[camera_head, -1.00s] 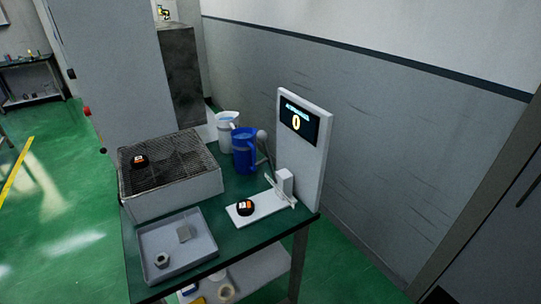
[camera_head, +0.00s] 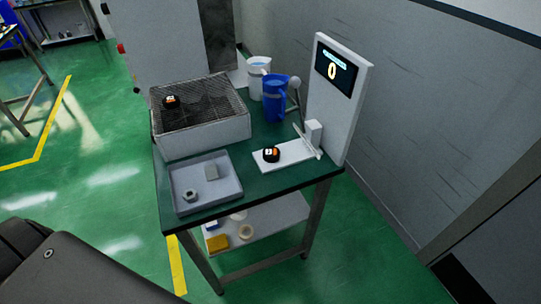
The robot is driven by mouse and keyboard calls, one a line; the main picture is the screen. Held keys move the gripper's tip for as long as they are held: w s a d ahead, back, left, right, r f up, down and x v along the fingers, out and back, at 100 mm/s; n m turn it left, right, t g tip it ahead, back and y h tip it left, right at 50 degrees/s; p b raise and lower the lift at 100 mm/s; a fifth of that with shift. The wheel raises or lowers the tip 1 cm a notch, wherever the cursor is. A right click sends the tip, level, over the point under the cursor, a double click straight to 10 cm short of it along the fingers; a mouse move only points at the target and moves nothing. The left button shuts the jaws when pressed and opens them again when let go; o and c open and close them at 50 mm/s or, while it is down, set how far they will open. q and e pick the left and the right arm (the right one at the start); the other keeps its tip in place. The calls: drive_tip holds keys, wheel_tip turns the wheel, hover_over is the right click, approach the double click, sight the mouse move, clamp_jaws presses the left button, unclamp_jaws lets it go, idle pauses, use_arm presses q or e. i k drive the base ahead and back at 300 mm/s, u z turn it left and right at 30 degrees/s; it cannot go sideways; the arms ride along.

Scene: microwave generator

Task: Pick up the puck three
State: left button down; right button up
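Two small black pucks with orange-and-white labels show. One puck (camera_head: 271,154) lies on the white plate at the foot of the upright screen panel. The other puck (camera_head: 171,102) sits on the wire mesh top of the grey box, near its left side. The label numbers are too small to read, so I cannot tell which is puck three. Neither of my grippers is in view. A dark part of my own body shows at the lower left, well apart from the table.
The green table (camera_head: 262,187) also carries a grey tray (camera_head: 235,188) with small metal parts, a blue jug (camera_head: 274,103), a white jug (camera_head: 257,75) and the screen panel (camera_head: 349,112). A lower shelf (camera_head: 272,222) holds several items. Green floor in front is clear.

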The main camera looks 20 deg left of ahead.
sight(272, 154)
drive_tip(key=z, duration=2.2)
drive_tip(key=i, duration=1.95)
drive_tip(key=u, duration=3.05)
